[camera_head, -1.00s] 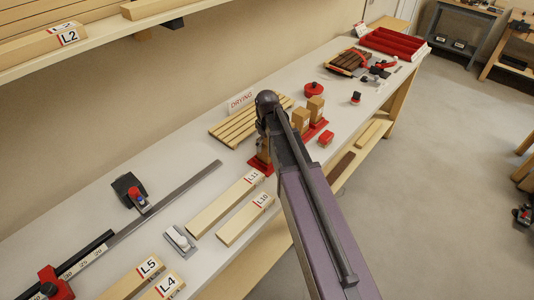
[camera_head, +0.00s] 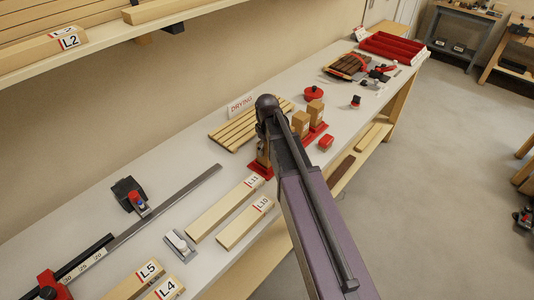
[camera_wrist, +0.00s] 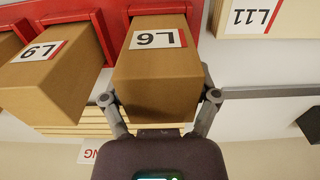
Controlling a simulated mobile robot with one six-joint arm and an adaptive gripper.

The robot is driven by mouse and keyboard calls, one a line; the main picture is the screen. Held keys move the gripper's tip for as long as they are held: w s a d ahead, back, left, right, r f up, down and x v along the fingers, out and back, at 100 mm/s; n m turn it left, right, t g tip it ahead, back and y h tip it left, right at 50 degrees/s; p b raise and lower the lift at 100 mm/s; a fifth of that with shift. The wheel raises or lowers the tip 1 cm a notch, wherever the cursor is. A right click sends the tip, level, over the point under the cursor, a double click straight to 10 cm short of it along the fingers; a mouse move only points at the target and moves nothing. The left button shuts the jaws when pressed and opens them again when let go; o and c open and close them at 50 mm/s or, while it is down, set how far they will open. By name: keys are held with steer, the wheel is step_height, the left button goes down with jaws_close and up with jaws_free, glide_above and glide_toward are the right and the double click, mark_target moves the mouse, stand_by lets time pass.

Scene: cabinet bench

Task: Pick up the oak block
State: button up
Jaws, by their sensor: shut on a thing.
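A light-brown wooden block (camera_wrist: 155,80) with a white label and red stripe fills the middle of the wrist view. My gripper (camera_wrist: 160,97) is shut on it, one finger against each side. The label is upside down there, so I cannot read its number surely. The block's top end is towards the camera and its foot is by a red holder (camera_wrist: 65,22); I cannot tell whether it still touches it. In the head view the block (camera_head: 263,156) is mostly hidden behind my arm, and the gripper is hidden too.
A similar block (camera_wrist: 52,75) stands close on the left in the wrist view. Boards labelled L11 (camera_head: 225,206) and L10 (camera_head: 245,225) lie nearby. A slatted drying rack (camera_head: 242,128) is behind. A shelf (camera_head: 110,45) overhangs the bench at upper left.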

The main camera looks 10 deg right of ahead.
steer(key=shift+r, duration=0.1)
step_height(320, 180, up, 3)
steer(key=p, duration=0.3)
steer(key=shift+f, duration=0.2)
steer(key=s+r+p, duration=0.2)
steer(key=s, duration=1.4)
steer(key=shift+s+d, duration=0.1)
stand_by(0.4)
